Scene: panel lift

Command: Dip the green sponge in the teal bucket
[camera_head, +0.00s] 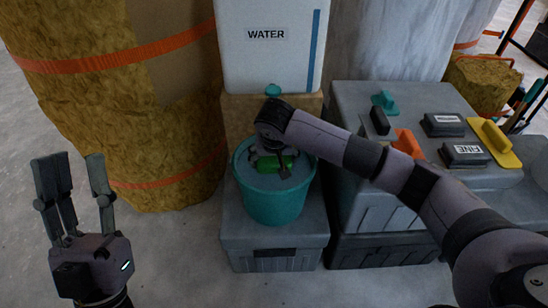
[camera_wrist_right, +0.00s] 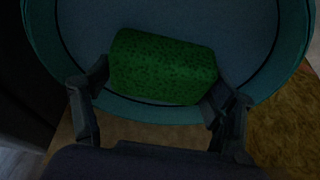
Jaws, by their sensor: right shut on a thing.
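The teal bucket (camera_head: 272,205) stands on a grey case, with blue-grey water (camera_head: 255,181) visible inside it. My right gripper (camera_head: 275,163) reaches down at the bucket's mouth and is shut on the green sponge (camera_head: 267,164). In the right wrist view the sponge (camera_wrist_right: 163,67) sits between the two fingers (camera_wrist_right: 155,95), with the bucket's inside (camera_wrist_right: 245,30) behind it. I cannot tell whether the sponge touches the water. My left gripper (camera_head: 75,190) is open and empty at the left, with its fingers pointing up, away from the bucket.
A white container labelled WATER (camera_head: 262,50) stands behind the bucket. Grey cases (camera_head: 350,100) at the right carry sanding blocks (camera_head: 465,154) and trowels (camera_head: 495,140). Strapped yellow rolls (camera_head: 150,130) stand at the left. The floor (camera_head: 170,250) at front left is clear.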

